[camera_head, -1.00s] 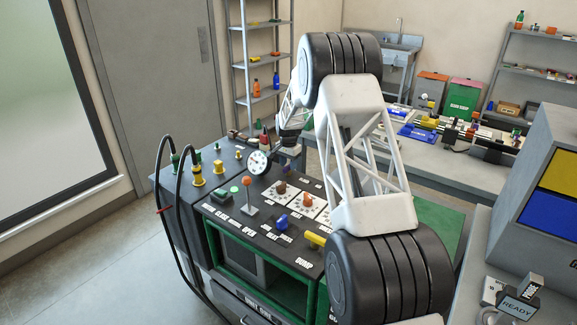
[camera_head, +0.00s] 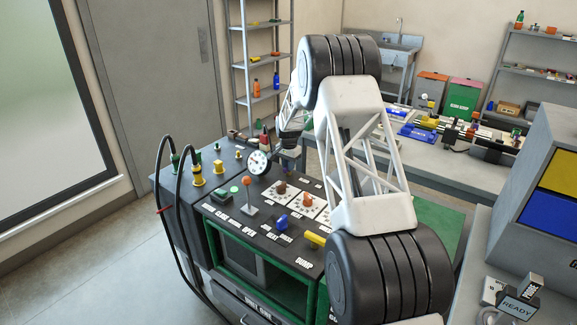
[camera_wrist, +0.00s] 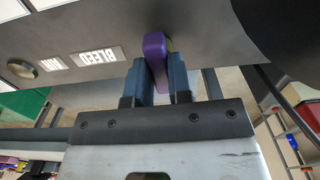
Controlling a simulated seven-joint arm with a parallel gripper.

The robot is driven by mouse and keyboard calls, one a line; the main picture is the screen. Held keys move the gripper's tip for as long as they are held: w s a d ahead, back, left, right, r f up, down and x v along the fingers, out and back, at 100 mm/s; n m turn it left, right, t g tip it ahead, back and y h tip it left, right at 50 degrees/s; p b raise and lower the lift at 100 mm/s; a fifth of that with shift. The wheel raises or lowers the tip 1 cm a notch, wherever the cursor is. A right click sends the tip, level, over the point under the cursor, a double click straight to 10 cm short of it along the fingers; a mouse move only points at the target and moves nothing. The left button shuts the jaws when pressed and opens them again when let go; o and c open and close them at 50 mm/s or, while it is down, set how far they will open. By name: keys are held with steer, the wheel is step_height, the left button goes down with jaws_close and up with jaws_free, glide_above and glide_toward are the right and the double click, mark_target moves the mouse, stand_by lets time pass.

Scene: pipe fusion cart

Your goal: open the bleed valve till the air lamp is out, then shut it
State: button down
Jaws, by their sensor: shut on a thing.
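The purple bleed valve handle (camera_wrist: 156,62) stands between my gripper's fingers in the wrist view, near the upside-down BLEED label (camera_wrist: 98,55). My gripper (camera_wrist: 162,75) is shut on this handle. A round lamp (camera_wrist: 22,68) beside the AIR label (camera_wrist: 54,62) looks dull brown and unlit. In the head view my gripper (camera_head: 290,158) is at the back of the cart's control panel, just right of the dial gauge (camera_head: 258,162). The handle and lamp cannot be made out clearly there.
The dark cart panel (camera_head: 262,222) carries an orange-tipped lever (camera_head: 247,187), a blue knob (camera_head: 281,222) and a yellow dump handle (camera_head: 315,240). Black hoses (camera_head: 158,205) arch at its left. A workbench (camera_head: 425,160) stands behind on the right.

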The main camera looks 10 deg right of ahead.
steer(key=shift+n, duration=0.3)
steer(key=c, duration=1)
jaws_free()
steer(key=shift+c, duration=0.2)
steer(key=shift+r, duration=3.95)
